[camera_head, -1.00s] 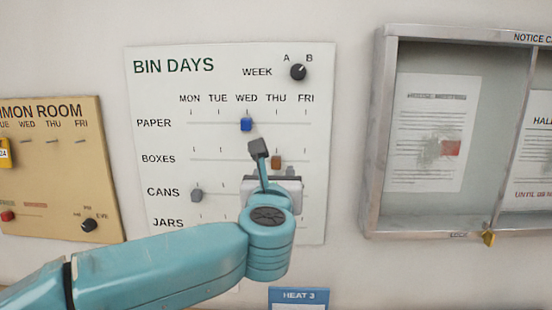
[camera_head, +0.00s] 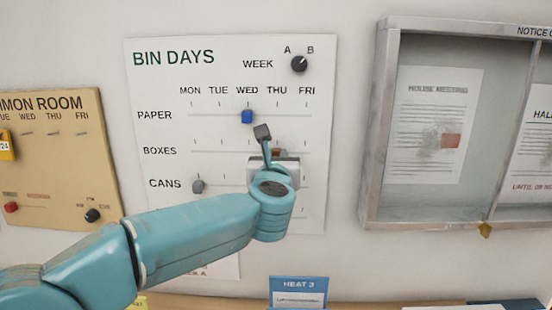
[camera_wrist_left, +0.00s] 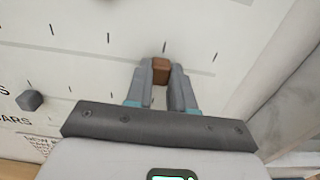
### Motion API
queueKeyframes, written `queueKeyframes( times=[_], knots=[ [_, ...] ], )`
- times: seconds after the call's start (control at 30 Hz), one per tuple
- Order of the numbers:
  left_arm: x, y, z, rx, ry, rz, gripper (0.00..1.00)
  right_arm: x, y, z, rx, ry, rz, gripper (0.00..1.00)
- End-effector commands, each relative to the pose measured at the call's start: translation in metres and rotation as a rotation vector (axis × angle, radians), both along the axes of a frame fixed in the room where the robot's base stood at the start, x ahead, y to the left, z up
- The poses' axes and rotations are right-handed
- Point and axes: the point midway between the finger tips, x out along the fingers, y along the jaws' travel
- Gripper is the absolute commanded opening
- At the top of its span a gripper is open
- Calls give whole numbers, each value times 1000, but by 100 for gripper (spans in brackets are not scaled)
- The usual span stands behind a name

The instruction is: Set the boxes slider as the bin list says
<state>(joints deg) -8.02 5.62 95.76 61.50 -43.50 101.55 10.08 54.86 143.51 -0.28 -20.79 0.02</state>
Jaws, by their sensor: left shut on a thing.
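The white BIN DAYS board (camera_head: 215,85) carries rows PAPER, BOXES, CANS and a lower row my arm partly hides, with columns MON to FRI. The brown boxes slider (camera_head: 278,153) is on the BOXES line near THU, mostly hidden by my gripper. My left gripper (camera_head: 268,150) is at it. In the left wrist view the brown slider (camera_wrist_left: 160,72) sits between the two fingers, and the left gripper (camera_wrist_left: 161,80) is shut on it. The blue paper slider (camera_head: 247,117) stands at WED. The grey cans slider (camera_head: 198,186) stands at MON. My right gripper is not in view.
The week knob (camera_head: 299,64) is at the board's top right. A tan COMMON ROOM board (camera_head: 60,160) hangs at left. A glass notice case (camera_head: 372,130) with a brass lock (camera_head: 485,231) juts out at right. A blue HEAT 3 sign (camera_head: 298,284) is below.

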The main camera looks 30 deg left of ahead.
Motion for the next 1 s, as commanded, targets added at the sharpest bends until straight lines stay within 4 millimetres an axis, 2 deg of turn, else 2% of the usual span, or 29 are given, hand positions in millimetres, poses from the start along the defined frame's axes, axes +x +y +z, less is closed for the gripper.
queueKeyframes(
  times=[0.2,0.3,0.43,0.67,0.7,0.77,0.8,1.0],
  knots=[
    [-20,32,-5,-3,-4,6,0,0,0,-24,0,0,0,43],
    [-28,46,-3,-2,-3,6,0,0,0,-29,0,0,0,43],
    [-33,53,0,-1,-3,2,0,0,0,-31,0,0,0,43],
    [-33,53,1,0,-1,1,0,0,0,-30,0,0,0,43],
    [-33,53,1,0,-1,0,26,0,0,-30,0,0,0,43],
    [-33,53,1,0,-1,0,46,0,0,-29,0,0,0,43],
    [-33,53,1,0,-1,0,49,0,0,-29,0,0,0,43],
    [-33,53,1,0,-1,0,49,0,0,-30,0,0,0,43]
  ],
)
